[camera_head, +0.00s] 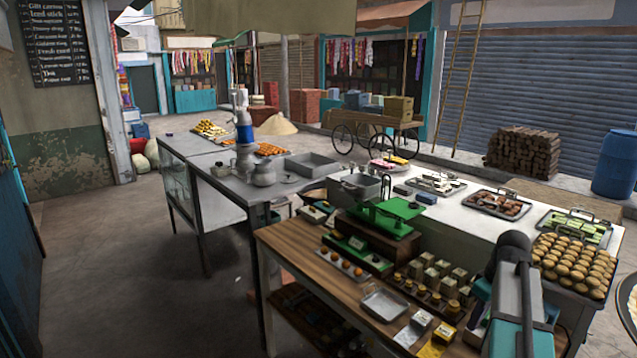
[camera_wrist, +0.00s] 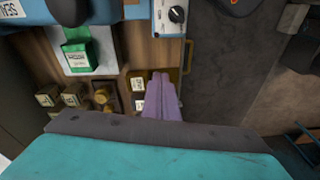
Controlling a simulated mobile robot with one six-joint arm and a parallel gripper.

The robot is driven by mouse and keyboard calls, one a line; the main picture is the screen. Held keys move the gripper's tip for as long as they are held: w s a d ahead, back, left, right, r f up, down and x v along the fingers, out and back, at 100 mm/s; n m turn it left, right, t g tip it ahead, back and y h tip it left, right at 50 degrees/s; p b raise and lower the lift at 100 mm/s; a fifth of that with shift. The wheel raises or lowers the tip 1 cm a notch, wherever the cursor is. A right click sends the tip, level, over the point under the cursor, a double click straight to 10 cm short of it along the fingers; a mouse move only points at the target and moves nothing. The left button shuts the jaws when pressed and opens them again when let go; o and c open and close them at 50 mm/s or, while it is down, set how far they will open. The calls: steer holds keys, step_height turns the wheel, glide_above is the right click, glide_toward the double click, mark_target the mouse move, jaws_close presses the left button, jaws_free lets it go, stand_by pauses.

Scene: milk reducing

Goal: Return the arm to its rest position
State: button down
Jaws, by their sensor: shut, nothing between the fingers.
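My arm (camera_head: 512,285), grey and teal, rises at the lower right in the head view, in front of the table's right end. My gripper (camera_wrist: 161,76) shows in the wrist view as two purple fingers pressed together, with nothing between them. The fingers point over a wooden surface (camera_wrist: 128,56) with small labelled boxes close by. I cannot make out the fingers in the head view. The wide teal and grey band at the bottom of the wrist view hides what lies below.
Small yellow-topped jars (camera_head: 428,292), a metal tray (camera_head: 386,304) and a green scale (camera_head: 385,215) crowd the wooden table (camera_head: 300,262). A heaped tray of round brown pieces (camera_head: 572,262) stands right behind my arm. The floor at left (camera_head: 125,270) is clear.

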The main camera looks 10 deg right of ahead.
steer(key=w+a+f+m+g, duration=0.1)
steer(key=w+a+f+m, duration=0.15)
steer(key=a+f, duration=1.45)
steer(key=s+a+f+m+h, duration=0.1)
steer(key=s+a+f, duration=0.2)
steer(key=a+f, duration=0.4)
steer(key=s+a+f+m, duration=0.1)
steer(key=s+a+f, duration=0.3)
steer(key=a, duration=0.6)
steer(key=s+f+g+b, duration=0.3)
steer(key=s+f+b, duration=0.3)
steer(key=s+f, duration=0.6)
steer(key=s+f+g+b, duration=0.3)
steer(key=s+f+b, duration=0.4)
steer(key=s+f, duration=0.6)
step_height(320, 180, down, 7)
steer(key=shift+d+f, duration=0.15)
steer(key=shift+d, duration=0.15)
